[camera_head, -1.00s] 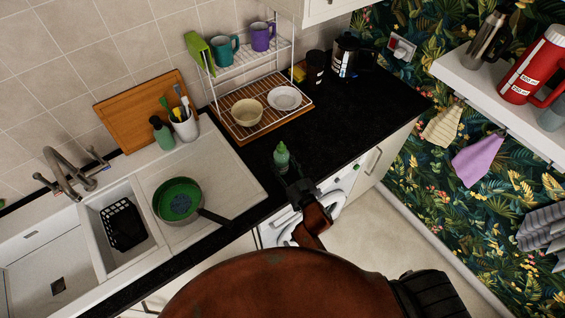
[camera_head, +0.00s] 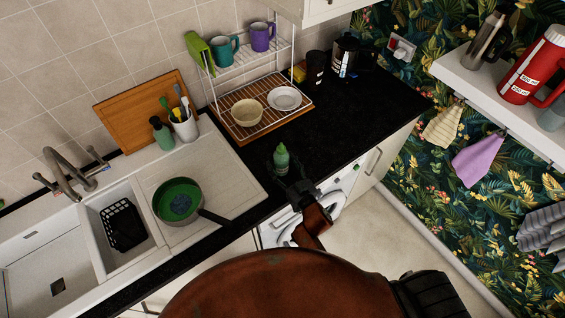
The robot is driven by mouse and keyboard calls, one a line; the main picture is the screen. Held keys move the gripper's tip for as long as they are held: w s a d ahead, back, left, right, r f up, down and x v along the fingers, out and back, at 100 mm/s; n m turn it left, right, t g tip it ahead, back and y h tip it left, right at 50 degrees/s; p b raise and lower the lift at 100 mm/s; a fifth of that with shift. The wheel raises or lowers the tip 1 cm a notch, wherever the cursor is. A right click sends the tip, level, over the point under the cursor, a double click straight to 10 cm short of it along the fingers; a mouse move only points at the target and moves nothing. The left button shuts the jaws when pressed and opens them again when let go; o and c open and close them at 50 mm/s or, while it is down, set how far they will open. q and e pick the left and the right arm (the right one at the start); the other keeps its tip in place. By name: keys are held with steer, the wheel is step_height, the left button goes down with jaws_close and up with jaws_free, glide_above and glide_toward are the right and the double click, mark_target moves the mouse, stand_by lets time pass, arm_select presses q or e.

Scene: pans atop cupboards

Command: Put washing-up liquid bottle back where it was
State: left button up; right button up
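The green washing-up liquid bottle (camera_head: 281,158) stands upright on the black worktop (camera_head: 340,120), near its front edge and right of the sink's drainer. My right gripper (camera_head: 288,178) is at the front edge, just in front of the bottle's lower part. Its dark fingers look spread at the bottle's base; whether they touch it I cannot tell. My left gripper is not in view.
A pan (camera_head: 178,201) sits on the drainer (camera_head: 220,170). A darker green bottle (camera_head: 162,133) and a utensil pot (camera_head: 184,126) stand behind it. A dish rack (camera_head: 262,105) is at the back. The worktop right of the bottle is clear.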

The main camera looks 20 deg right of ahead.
steer(key=v, duration=1.2)
steer(key=shift+r, duration=0.15)
